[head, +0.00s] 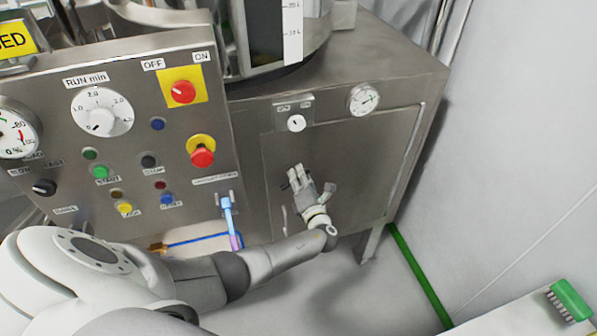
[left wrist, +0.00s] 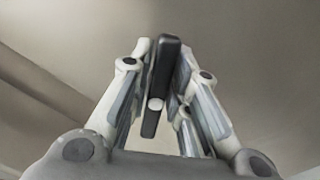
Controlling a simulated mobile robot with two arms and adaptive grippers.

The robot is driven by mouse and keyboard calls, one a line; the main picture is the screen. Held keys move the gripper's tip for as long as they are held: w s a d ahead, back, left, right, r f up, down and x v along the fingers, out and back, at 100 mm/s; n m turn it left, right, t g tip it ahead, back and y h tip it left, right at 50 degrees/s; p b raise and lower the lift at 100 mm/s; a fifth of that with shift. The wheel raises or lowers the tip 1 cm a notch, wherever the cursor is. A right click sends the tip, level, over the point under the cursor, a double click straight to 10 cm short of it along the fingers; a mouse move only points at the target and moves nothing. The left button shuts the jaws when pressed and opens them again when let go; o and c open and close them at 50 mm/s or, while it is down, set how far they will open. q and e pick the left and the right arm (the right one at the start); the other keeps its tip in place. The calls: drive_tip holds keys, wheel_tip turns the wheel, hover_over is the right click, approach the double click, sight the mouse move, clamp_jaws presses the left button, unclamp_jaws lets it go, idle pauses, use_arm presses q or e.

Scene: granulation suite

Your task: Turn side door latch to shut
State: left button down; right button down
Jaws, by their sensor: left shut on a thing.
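The side door (head: 370,165) is a flat steel panel on the machine's side, and it looks flush with its frame. The bar runs nearly upright in that view, tilted slightly. In the head view the gripper hides the latch. My right gripper is not in view.
A control panel (head: 130,160) with knobs and buttons stands left of the door. A small key switch (head: 296,122) and a round gauge (head: 364,99) sit above the door. A green brush (head: 570,300) lies at the lower right.

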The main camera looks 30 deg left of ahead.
use_arm(q)
drive_tip(key=m+p, duration=0.1)
drive_tip(key=m, duration=0.1)
drive_tip(key=shift+w+m, duration=0.1)
drive_tip(key=shift+m, duration=0.3)
drive_tip(key=shift+d+f+m+p, duration=0.1)
drive_tip(key=shift+f+m+p, duration=0.15)
drive_tip(key=shift+m, duration=0.65)
drive_tip(key=shift+f+m+p, duration=0.15)
drive_tip(key=shift+m+p, duration=0.05)
drive_tip(key=shift+m, duration=0.7)
drive_tip(key=c, duration=1.4)
unclamp_jaws()
drive_tip(key=shift+f, duration=0.1)
drive_tip(key=shift+c, duration=0.2)
drive_tip(key=v, duration=1.2)
